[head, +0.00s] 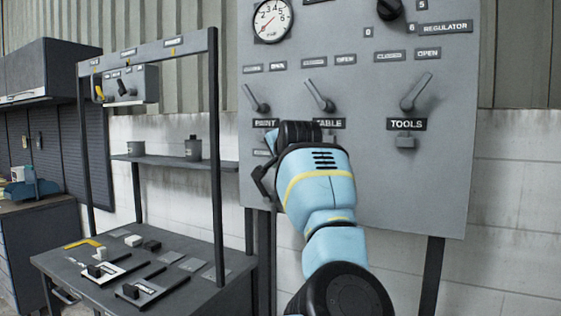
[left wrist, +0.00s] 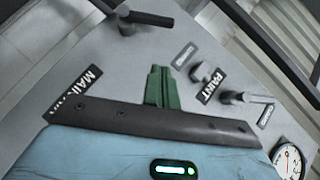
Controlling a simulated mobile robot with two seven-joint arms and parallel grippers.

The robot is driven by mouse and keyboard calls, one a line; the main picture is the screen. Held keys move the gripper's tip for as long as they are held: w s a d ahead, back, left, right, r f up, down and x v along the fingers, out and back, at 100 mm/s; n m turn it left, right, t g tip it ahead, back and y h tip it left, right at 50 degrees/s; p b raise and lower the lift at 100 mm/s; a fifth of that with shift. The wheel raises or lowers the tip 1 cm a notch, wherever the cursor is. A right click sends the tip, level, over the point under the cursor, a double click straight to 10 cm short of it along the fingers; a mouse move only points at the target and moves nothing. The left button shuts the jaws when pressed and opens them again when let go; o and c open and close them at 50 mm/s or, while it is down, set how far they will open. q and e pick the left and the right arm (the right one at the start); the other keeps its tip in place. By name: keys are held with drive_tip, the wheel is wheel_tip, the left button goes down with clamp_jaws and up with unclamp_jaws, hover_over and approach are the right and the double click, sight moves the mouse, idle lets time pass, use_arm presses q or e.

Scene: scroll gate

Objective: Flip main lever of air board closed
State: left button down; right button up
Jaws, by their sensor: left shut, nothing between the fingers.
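The grey air board (head: 360,170) fills the right half of the head view. My left gripper (left wrist: 160,70) is shut and empty, its green fingers together in front of the board in the left wrist view. In the head view its hand hides the fingers and the board's lower left part. A label starting MAIN (left wrist: 75,95) shows left of the fingers, partly cut off by the hand. A lever with a black handle (left wrist: 147,18) stands out from the board at the top of the left wrist view, apart from the fingers; it looks like the main lever. My right gripper is not seen.
Grey levers for PAINT (head: 256,98), TABLE (head: 320,97) and TOOLS (head: 415,92) sit higher on the board. A pressure gauge (head: 272,19) is at the top. A workbench (head: 130,275) with a metal frame stands to the left.

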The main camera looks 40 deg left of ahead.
use_arm(q)
drive_tip(key=shift+v, duration=1.15)
drive_tip(key=shift+r, duration=0.1)
